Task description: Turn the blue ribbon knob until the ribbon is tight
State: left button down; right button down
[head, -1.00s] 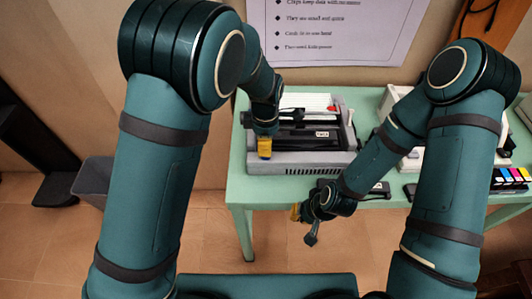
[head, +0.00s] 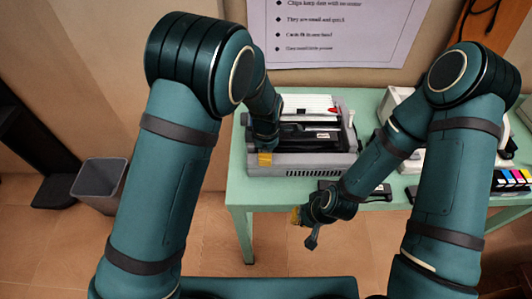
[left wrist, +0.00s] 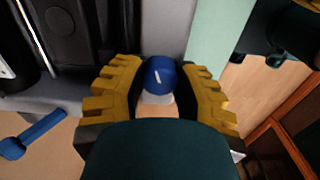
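The blue ribbon knob (left wrist: 160,76) has a white mark on its face and shows in the left wrist view. It lies between the yellow fingertips of my left gripper (left wrist: 162,80), which stand apart on either side of it; any gap to the knob is very small. In the head view my left gripper (head: 265,158) is at the left front of the grey printer (head: 310,163), and the knob is hidden there. The ribbon's tightness cannot be made out. My right gripper (head: 303,218) hangs in front of the table, its fingers too unclear to judge.
The printer stands on a green table (head: 237,190). A blue lever-like part (left wrist: 35,135) shows at lower left in the left wrist view. Colored cartridges (head: 510,178) are at the table's right. A grey bin (head: 98,185) stands on the floor at left.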

pick_arm(q)
jog(key=shift+m, duration=0.4)
jog(key=m, duration=0.3)
jog(key=shift+m, duration=0.4)
jog(key=m, duration=0.8)
jog(key=shift+m, duration=0.4)
jog(key=shift+m+b, duration=0.3)
jog(key=shift+m, duration=1.6)
jog(key=c, duration=0.9)
grip_release()
